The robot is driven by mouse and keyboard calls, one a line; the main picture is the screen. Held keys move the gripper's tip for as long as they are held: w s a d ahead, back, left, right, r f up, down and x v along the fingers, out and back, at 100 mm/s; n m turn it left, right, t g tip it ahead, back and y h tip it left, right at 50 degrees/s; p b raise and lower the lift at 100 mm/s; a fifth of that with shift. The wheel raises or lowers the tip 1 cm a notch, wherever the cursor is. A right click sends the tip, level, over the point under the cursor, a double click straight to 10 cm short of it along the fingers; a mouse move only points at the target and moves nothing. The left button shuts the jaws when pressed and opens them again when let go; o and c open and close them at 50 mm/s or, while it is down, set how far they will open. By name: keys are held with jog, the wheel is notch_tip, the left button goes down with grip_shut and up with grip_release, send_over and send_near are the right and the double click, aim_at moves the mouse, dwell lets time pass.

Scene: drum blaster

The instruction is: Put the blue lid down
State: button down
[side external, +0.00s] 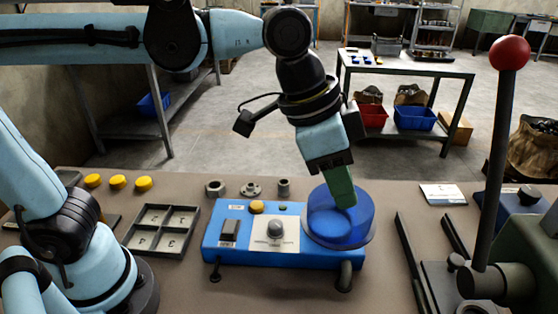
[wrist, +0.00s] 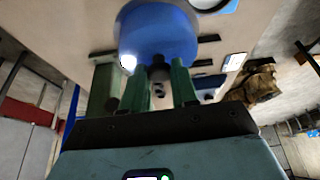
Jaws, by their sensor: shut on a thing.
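The blue lid (side external: 338,222), a translucent round cover with a wide rim, is at the right end of the blue machine (side external: 225,240). I cannot tell whether it rests on the machine or hangs just above it. My gripper (side external: 344,200) reaches down to the lid from above, its green fingers shut on it. In the wrist view, the lid (wrist: 158,32) lies beyond the tips of the green fingers (wrist: 157,85), with a dark knob-like part between them. The fingers hide part of the lid's top.
A grey divided tray (side external: 160,229), three yellow discs (side external: 118,182) and three small grey metal parts (side external: 251,190) lie left of and behind the lid. At right stand a red-balled lever (side external: 510,53), dark rails (side external: 413,262) and a white card (side external: 442,194).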

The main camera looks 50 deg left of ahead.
jog(key=w+a+f+n+y, duration=0.1)
jog(key=w+a+f+n, duration=0.1)
jog(key=w+a+f, duration=0.5)
jog(key=w+a+f+n, duration=0.2)
jog(key=w+a, duration=0.8)
jog(key=w, duration=0.1)
jog(key=shift+t, duration=0.4)
jog(key=shift+f, duration=4.2)
jog(key=shift+f, duration=0.2)
jog(key=c, duration=0.9)
grip_release()
jog(key=shift+o, duration=0.2)
jog(key=shift+r, duration=0.15)
